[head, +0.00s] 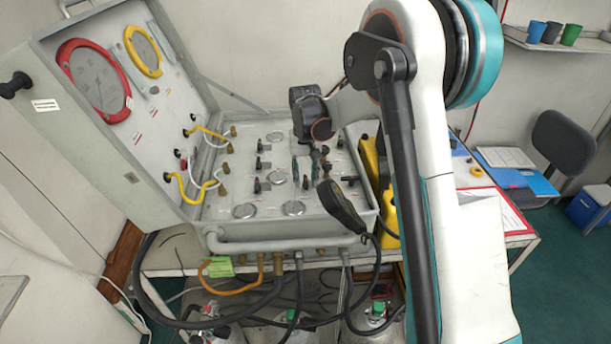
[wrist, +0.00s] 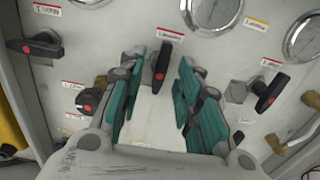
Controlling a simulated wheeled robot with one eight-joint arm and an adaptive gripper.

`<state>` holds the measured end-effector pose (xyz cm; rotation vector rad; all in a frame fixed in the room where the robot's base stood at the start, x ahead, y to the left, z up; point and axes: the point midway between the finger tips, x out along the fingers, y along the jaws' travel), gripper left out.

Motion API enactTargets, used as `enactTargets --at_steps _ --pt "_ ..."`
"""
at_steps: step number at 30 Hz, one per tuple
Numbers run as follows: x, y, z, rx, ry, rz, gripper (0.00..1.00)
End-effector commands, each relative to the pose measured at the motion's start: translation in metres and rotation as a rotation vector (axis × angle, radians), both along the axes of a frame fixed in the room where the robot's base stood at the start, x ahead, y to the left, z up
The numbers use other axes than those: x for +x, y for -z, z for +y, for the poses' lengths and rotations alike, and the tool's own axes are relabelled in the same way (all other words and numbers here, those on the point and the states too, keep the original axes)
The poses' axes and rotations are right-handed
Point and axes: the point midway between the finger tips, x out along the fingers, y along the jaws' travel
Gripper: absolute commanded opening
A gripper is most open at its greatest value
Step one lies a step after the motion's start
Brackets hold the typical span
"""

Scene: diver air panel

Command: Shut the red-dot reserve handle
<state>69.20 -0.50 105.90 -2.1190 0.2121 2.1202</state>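My gripper (wrist: 158,98) is open in the wrist view, its two teal-padded fingers apart over the grey panel. A black lever handle with a red dot (wrist: 162,66) shows in the gap between the fingertips, pointing along the fingers; contact cannot be told. Similar red-dot handles stand at the left (wrist: 35,46), lower left (wrist: 88,100) and right (wrist: 270,93). The labels are upside down and mostly too small to read, so I cannot tell which is the reserve handle. In the head view my gripper (head: 309,160) is low over the panel, partly hidden by my arm.
The open case (head: 225,236) has a raised lid with red and yellow gauges (head: 100,77) and yellow hoses. Round gauges (wrist: 212,12) lie flush near the handles. A yellow canister (head: 370,160) stands right of the case. Hoses and cylinders crowd below.

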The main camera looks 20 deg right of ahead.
Motion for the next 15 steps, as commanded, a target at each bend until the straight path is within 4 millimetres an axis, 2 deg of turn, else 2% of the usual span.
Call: enactTargets --at_steps 3,4,7,8,15 --pt "0.0000 -0.0002 0.0000 0.000 0.000 0.000 0.31" --pt "0.0001 -0.0002 0.0000 0.000 0.000 0.000 0.27" --pt "0.0001 -0.0002 0.0000 0.000 0.000 0.000 0.04" --pt "0.0001 -0.0002 0.0000 0.000 0.000 0.000 0.00" --pt "0.0001 -0.0002 0.0000 0.000 0.002 0.000 0.00"
